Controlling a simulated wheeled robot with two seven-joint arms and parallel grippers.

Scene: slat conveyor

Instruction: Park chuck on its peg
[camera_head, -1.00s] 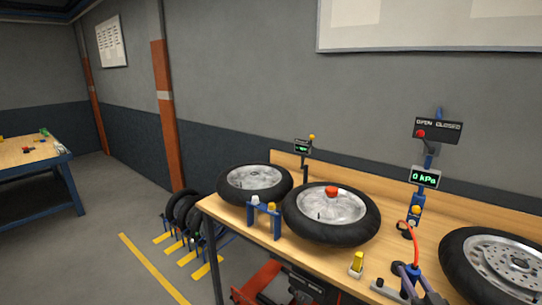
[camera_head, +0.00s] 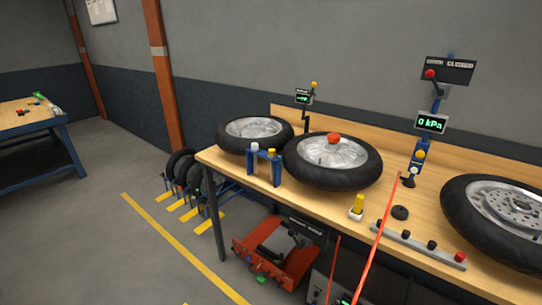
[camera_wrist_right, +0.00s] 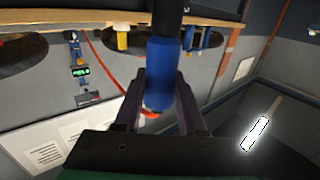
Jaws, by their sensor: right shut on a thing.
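My right gripper (camera_wrist_right: 162,78) is shut on a blue cylindrical chuck (camera_wrist_right: 162,62), which sits between its two purple fingers with a dark stem beyond. The gripper and chuck are outside the head view. There the red hose (camera_head: 384,222) runs from the gauge post down past the bench's front edge and out of the picture. I cannot tell for sure which upright is the chuck's peg. A short black upright (camera_head: 409,178) stands at the foot of the gauge post, and a yellow-topped post (camera_head: 358,205) near the front edge. My left gripper is in no view.
Several tyred wheels lie on the bench, including a middle one with a red cap (camera_head: 333,139) and one at right (camera_head: 500,215). A blue two-post stand (camera_head: 264,163), a black ring (camera_head: 400,212), a grey bar with knobs (camera_head: 418,244) and a gauge reading 0 kPa (camera_head: 431,123) are near.

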